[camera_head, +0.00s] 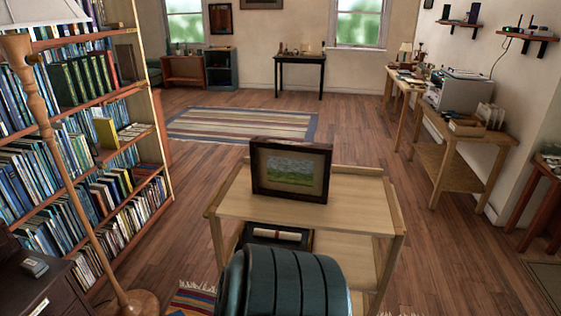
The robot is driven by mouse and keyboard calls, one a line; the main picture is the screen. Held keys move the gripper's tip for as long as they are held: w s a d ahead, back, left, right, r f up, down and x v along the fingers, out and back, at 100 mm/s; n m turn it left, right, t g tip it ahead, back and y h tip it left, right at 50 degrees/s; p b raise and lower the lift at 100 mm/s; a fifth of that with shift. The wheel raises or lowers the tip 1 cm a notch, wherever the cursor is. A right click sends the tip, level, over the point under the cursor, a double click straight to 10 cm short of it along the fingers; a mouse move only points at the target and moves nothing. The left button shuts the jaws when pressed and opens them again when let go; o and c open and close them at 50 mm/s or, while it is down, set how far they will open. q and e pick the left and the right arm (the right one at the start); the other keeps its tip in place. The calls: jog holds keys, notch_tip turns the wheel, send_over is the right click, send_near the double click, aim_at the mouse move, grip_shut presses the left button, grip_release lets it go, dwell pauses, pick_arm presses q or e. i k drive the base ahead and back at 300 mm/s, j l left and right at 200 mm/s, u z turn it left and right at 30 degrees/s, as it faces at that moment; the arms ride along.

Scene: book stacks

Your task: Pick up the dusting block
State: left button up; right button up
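I cannot identify the dusting block for sure. A small grey block-like object (35,266) lies on the dark cabinet (60,290) at the lower left; it is too small to tell what it is. Neither of my grippers shows in the head view.
A wooden cart (360,210) stands ahead with a framed landscape picture (291,171) upright on top. A teal ribbed object (285,285) is in front of it. A full bookshelf (100,185) and a floor lamp (72,185) stand left. Open floor lies around the striped rug (240,125).

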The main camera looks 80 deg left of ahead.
aim_at(33, 266)
jog(key=l+u, duration=0.1)
jog(key=u, duration=4.4)
jog(key=i+l+z, duration=0.35)
jog(key=i+l, duration=0.1)
jog(key=l, duration=0.1)
